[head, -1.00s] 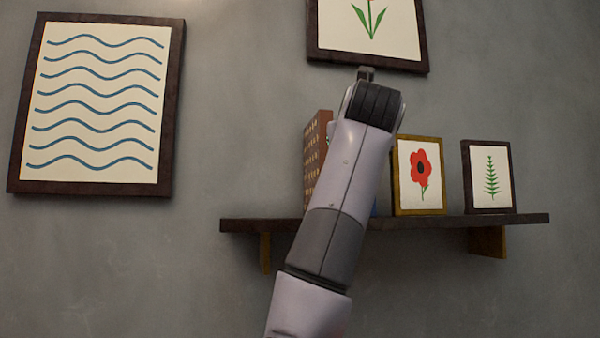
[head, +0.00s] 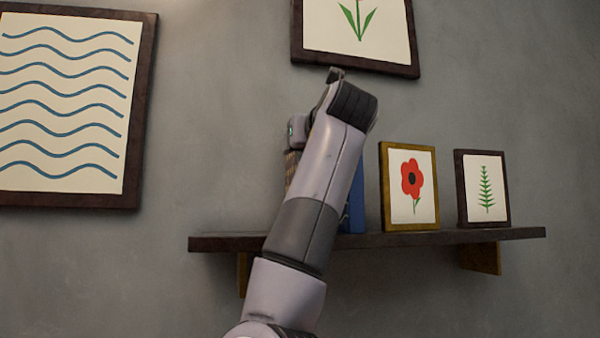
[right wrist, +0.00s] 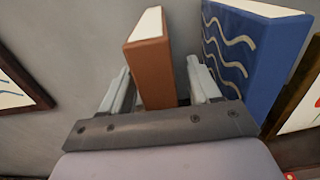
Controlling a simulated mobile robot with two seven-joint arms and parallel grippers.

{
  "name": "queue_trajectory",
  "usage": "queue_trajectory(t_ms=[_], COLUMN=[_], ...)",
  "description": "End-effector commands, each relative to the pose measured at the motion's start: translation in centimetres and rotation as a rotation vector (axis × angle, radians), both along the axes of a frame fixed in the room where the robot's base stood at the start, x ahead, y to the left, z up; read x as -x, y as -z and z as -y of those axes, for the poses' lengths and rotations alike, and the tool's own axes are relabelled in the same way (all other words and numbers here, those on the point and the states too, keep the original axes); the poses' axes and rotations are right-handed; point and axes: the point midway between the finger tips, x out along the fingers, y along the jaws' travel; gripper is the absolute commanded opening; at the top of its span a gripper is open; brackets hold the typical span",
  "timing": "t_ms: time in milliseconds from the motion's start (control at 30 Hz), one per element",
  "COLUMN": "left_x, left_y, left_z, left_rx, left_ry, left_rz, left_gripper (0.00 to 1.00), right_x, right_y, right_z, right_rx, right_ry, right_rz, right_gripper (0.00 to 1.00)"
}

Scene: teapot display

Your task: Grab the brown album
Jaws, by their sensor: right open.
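The brown album (right wrist: 150,65) stands upright on the shelf, its spine facing the right wrist camera. My right gripper (right wrist: 158,82) is open, with one finger on each side of the album's spine. Gaps show between the album and both fingers. In the head view my right arm hides most of the brown album; only a thin patterned strip (head: 291,168) shows left of the arm. My right fingers are hidden there. My left gripper is not in view.
A blue album (right wrist: 250,55) with wavy lines stands close right of my right finger. The wall shelf (head: 400,239) also bears a poppy picture (head: 410,187) and a fern picture (head: 483,189). A wave picture (head: 65,105) and a flower picture (head: 355,40) hang on the wall.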

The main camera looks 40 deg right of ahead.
Motion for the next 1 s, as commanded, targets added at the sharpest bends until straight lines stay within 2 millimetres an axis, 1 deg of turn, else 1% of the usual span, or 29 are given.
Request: queue_trajectory(t_ms=[33, 133, 233, 400, 433, 467, 500, 567, 600, 633, 1000], left_x=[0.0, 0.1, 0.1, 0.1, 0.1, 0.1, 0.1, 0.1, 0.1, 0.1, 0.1], left_y=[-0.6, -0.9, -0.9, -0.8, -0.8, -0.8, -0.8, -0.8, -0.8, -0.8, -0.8], left_z=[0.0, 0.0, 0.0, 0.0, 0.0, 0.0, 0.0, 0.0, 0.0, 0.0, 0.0], left_rx=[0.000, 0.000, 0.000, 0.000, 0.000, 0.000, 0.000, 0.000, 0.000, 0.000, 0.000], left_ry=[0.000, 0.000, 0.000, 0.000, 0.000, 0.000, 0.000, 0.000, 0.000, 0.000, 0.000], left_rz=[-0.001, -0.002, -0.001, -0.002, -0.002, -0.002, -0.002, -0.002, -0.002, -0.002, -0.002], left_gripper=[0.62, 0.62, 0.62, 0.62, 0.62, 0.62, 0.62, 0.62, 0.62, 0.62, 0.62], right_x=[-0.7, -1.6, -1.9, -2.0, -1.9, -1.9, -1.9, -1.9, -1.9, -1.9, -1.9], right_y=[-0.2, -0.2, 0.0, 0.0, 0.0, 0.0, 0.0, 0.0, 0.0, 0.0, 0.0], right_z=[0.5, 0.9, 1.1, 1.1, 1.1, 1.1, 1.1, 1.1, 1.1, 1.1, 1.1], right_rx=[0.000, 0.000, 0.000, 0.000, 0.000, 0.000, 0.000, 0.000, 0.000, 0.000, 0.000], right_ry=[0.003, 0.002, 0.002, 0.001, 0.001, 0.001, 0.002, 0.001, 0.002, 0.002, 0.002], right_rz=[-0.004, -0.001, -0.001, 0.000, 0.000, 0.000, 0.000, 0.000, 0.000, 0.000, 0.001], right_gripper=[0.62, 0.62, 0.62, 0.62, 0.58, 0.49, 0.36, 0.16, 0.03, 0.00, 0.00])
